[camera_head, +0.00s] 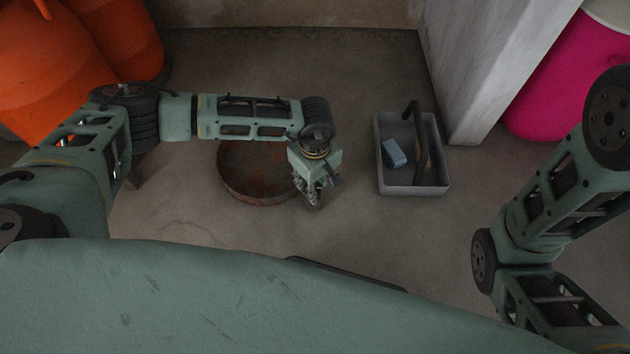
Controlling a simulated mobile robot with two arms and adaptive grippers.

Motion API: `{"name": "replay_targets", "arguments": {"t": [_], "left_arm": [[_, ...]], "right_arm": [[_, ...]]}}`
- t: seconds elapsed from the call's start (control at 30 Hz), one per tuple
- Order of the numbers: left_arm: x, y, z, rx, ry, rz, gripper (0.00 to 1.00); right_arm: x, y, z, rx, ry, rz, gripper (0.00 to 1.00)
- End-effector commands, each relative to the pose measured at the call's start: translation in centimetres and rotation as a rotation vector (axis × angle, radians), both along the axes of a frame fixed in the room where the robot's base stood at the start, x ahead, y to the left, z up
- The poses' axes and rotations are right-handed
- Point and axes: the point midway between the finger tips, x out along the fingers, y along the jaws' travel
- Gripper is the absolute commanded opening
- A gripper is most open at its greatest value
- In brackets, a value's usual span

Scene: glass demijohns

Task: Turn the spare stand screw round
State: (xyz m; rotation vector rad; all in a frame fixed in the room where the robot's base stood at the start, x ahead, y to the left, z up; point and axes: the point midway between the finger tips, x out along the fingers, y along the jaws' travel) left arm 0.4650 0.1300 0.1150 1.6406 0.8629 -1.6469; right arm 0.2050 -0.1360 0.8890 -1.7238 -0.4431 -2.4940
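My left arm reaches in from the left, and its gripper (314,194) points down beside the right edge of a round, rusty stand-like piece (256,178) on the floor. The gripper's fingers are small and dark here, and I cannot tell whether they are open or shut, or whether they hold anything. I cannot make out a screw; it may be hidden by the gripper or arm. My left forearm covers the back edge of the rusty piece. My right arm is at the right, and its gripper is out of view.
A grey caddy (414,189) with a dark upright handle holds a blue block (394,153), right of the gripper. Orange vessels (45,65) stand back left. A pale pillar (490,70) and a pink vessel (575,85) stand back right. The floor between gripper and caddy is clear.

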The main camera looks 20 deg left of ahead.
Motion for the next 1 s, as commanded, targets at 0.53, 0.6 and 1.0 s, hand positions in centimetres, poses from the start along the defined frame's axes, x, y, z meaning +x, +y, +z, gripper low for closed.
{"name": "replay_targets", "arguments": {"t": [0.53,0.6,1.0], "left_arm": [[0.6,-0.4,0.3,-0.009,-0.018,-0.093,0.38],[0.5,-0.4,0.3,-0.008,-0.016,-0.093,0.42],[0.4,-0.2,1.3,-0.006,-0.011,-0.092,0.42]], "right_arm": [[0.0,0.0,0.3,0.000,0.001,0.000,0.85],[0.1,0.0,0.3,0.000,0.002,0.000,0.85],[0.2,0.0,0.3,0.002,0.007,0.000,0.85]]}}
